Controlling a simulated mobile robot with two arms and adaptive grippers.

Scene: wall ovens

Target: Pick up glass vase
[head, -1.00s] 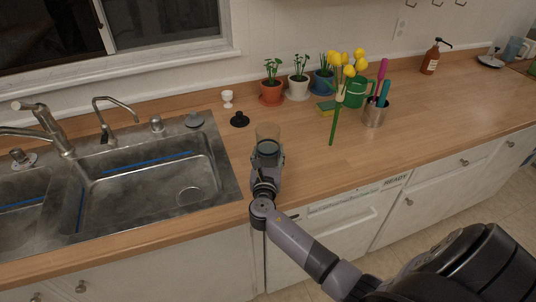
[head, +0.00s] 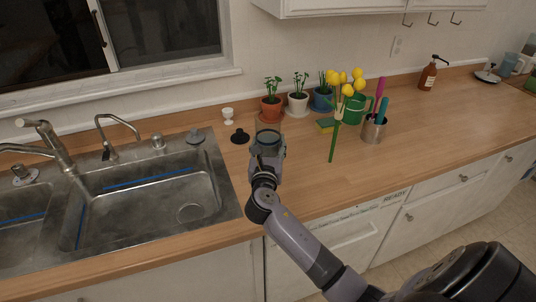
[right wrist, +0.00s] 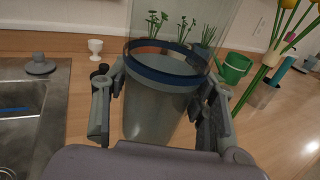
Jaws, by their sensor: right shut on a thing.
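The glass vase (head: 268,128) is a clear, see-through vessel with a dark blue band, upright over the counter just right of the sink. My right gripper (head: 267,150) is shut around it from the front, with the arm reaching in from the lower right. In the right wrist view the vase (right wrist: 158,108) stands between the two fingers of the gripper (right wrist: 160,112), and plants show through its clear upper part. I cannot tell for sure whether its base is clear of the counter. My left gripper is not in view.
A black stopper (head: 240,136) and a white egg cup (head: 228,116) are left of the vase. Potted plants (head: 271,108) stand behind. Yellow flowers (head: 347,88) and a utensil cup (head: 374,130) are to the right.

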